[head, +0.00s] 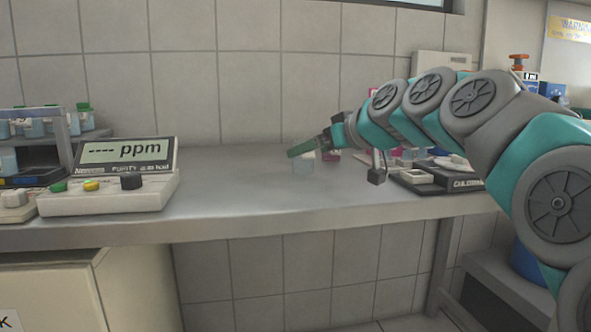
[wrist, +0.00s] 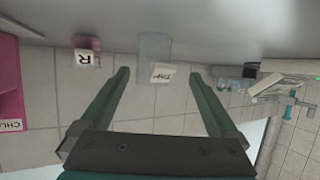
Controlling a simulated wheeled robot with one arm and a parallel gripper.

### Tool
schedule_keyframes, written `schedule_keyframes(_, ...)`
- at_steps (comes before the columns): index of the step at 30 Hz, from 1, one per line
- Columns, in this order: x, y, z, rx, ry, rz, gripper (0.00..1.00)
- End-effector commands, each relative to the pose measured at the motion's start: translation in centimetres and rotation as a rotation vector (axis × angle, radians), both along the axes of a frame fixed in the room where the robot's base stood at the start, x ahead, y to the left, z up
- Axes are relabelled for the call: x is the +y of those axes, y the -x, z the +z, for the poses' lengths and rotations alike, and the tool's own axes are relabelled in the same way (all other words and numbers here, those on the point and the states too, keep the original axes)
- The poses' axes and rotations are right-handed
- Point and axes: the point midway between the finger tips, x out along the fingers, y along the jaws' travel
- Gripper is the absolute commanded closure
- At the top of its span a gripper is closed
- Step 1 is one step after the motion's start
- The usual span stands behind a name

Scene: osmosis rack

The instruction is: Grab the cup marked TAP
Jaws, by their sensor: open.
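The cup marked TAP (wrist: 154,48) is clear and pale, with a white label. In the wrist view it appears upside down, just beyond and between the fingertips of my gripper (wrist: 158,74). My gripper's green fingers are apart with nothing held between them. In the head view the clear cup (head: 303,165) stands on the bench, partly hidden behind my gripper (head: 301,149). I cannot tell whether a finger touches it.
A pink cup marked R (wrist: 87,45) stands beside the TAP cup. A pink rack (wrist: 9,75) is at the wrist view's left edge. A ppm meter (head: 110,190) sits left on the bench (head: 230,215), with clear bench between. A dark tray (head: 430,182) lies right.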

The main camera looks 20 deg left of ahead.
Motion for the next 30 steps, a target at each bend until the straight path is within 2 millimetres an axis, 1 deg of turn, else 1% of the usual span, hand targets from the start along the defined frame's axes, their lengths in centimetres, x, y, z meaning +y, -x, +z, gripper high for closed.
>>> schedule_keyframes(6, 1.6, -1.2, -0.7, 0.001, 0.001, 0.0, 0.04)
schedule_keyframes(14, 2.5, -2.2, -1.1, 0.0, 0.0, -0.001, 0.04)
schedule_keyframes(21, 4.6, -4.2, -2.0, 0.003, 0.003, 0.001, 0.04)
schedule_keyframes(24, 5.4, -4.6, -2.3, 0.001, 0.001, 0.0, 0.04)
schedule_keyframes(30, 5.5, -4.7, -2.3, 0.0, 0.0, 0.0, 0.04)
